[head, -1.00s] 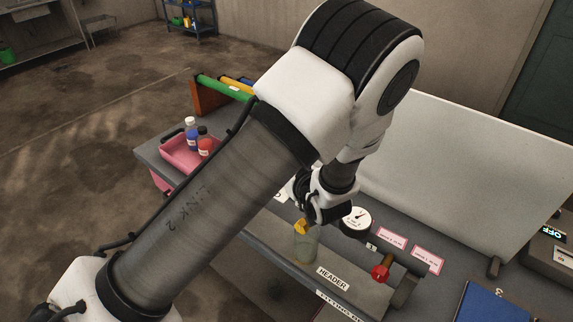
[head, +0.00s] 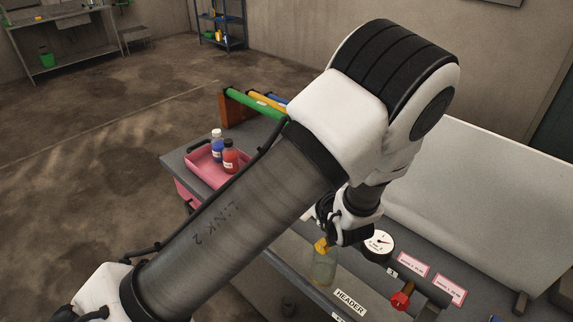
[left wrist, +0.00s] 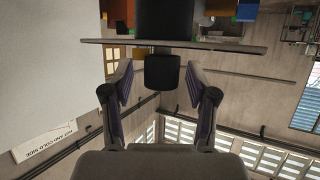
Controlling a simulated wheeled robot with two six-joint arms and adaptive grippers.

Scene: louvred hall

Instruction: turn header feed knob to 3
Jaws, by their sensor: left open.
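My left gripper (head: 350,230) hangs over the bench beside a white round gauge (head: 379,243). My own forearm hides part of the bench. In the left wrist view the left gripper (left wrist: 160,80) is open, its two fingers apart. A dark cylinder (left wrist: 162,72) shows between the fingers; I cannot tell whether it is the knob. A HEADER label (head: 350,302) lies on the bench front. A red knob (head: 401,300) sits right of it, and a yellow-topped clear vessel (head: 323,266) stands left of it. I cannot read a knob setting. The right gripper is not in view.
A pink tray (head: 205,172) holds a blue bottle (head: 217,147) and a red bottle (head: 230,157). Green, yellow and blue tubes (head: 255,102) lie behind it. Two pink-bordered cards (head: 414,265) lie right of the gauge. A pale upright panel (head: 480,190) backs the bench.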

